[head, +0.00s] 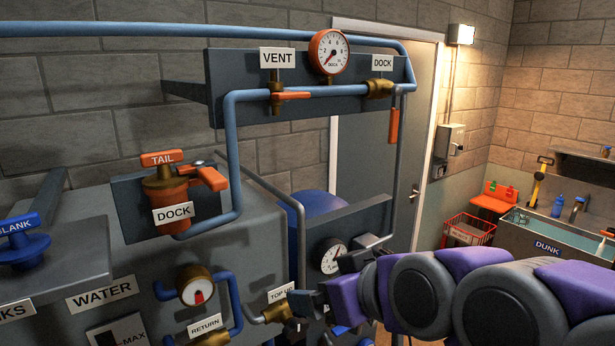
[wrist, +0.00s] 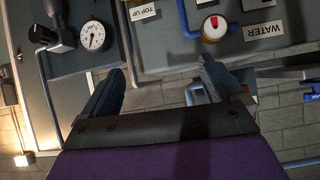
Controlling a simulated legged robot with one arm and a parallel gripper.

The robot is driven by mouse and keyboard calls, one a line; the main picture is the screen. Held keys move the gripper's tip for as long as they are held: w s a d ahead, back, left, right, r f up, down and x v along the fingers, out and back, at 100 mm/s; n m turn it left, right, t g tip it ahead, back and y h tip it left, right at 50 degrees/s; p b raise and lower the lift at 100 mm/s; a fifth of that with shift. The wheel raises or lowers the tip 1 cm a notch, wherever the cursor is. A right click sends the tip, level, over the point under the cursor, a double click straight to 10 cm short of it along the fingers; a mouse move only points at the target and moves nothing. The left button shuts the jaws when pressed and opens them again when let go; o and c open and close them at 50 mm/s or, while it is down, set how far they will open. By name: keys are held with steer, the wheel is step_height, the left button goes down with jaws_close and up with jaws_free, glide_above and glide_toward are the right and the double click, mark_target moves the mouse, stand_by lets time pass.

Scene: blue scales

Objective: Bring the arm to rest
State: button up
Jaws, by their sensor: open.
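My arm, purple and grey, reaches in from the lower right of the head view. Its end is beside the lower gauge (head: 332,256) and the TOP UP label (head: 280,294), overlapping the pipework there. My gripper (wrist: 160,72) is open in the wrist view, with its two fingers spread wide and nothing between them. The wrist picture is turned over, and shows a gauge (wrist: 95,36), the TOP UP label (wrist: 142,12) and the WATER label (wrist: 262,31) beyond the fingers. I cannot tell whether the gripper touches any pipe.
The grey WATER tank (head: 101,292) fills the lower left. An orange VENT handle (head: 292,96) and a hanging DOCK handle (head: 393,126) are on the pipe above. A DUNK sink (head: 548,247) and red basket (head: 468,229) stand far right.

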steer(key=s+d+f+m+g+h+b, duration=0.1)
steer(key=s+d+f+g+h+b, duration=0.3)
steer(key=f, duration=0.7)
steer(key=s+d+f+m+g+b, duration=0.15)
steer(key=s+f, duration=0.45)
steer(key=f, duration=0.6)
steer(key=s+d+f+m+g+h+b, duration=0.2)
steer(key=s+d+f+m+g+b, duration=0.1)
steer(key=s+f, duration=0.8)
steer(key=shift+s+d+f+m+g+b, duration=0.3)
steer(key=shift+s+d+g+b, duration=0.25)
steer(key=shift+d+g+b, duration=0.55)
